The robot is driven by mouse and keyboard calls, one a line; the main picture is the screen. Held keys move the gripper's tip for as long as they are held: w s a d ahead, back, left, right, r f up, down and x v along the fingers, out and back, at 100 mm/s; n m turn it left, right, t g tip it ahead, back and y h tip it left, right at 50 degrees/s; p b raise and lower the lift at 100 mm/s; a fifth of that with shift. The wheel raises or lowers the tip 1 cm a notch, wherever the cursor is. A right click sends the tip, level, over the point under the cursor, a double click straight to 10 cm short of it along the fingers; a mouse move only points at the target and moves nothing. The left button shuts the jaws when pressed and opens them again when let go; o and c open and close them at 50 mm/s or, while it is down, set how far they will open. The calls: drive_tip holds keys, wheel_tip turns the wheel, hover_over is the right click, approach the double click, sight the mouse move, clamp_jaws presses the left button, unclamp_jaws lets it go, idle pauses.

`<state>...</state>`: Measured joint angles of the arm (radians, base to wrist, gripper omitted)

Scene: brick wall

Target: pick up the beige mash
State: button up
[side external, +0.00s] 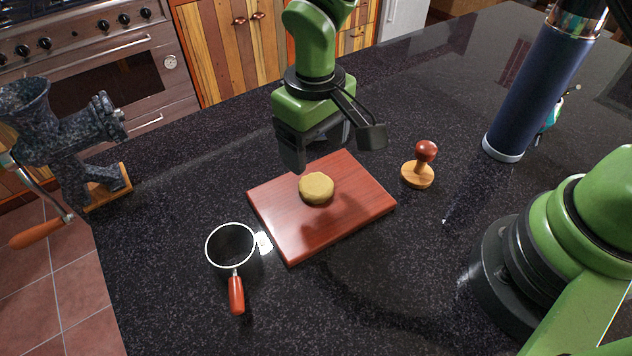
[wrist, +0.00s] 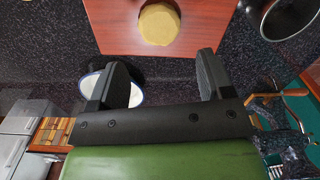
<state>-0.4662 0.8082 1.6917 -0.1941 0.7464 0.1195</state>
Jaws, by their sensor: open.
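The beige mash (side external: 316,188) is a small round, flat-topped lump lying on a reddish wooden board (side external: 285,228) on the dark counter. In the wrist view the mash (wrist: 159,23) shows at the top, beyond the fingertips, on the board (wrist: 209,22). My gripper (side external: 335,152) is open and empty above the far edge of the board, higher than the mash and apart from it. In the wrist view the two fingers of my gripper (wrist: 162,72) stand wide apart with nothing between them that they touch.
A black portafilter-like cup (side external: 231,246) with a red handle stands at the board's left front. A wooden tamper (side external: 419,170) stands to the right. A grinder (side external: 65,135) is at the left, and a dark blue cylinder (side external: 535,90) at the right. Counter at the front is clear.

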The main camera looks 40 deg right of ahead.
sight(315, 183)
wheel_tip(315, 183, down, 7)
drive_tip(key=shift+w+f, duration=0.1)
idle(0.3)
drive_tip(key=c, duration=0.5)
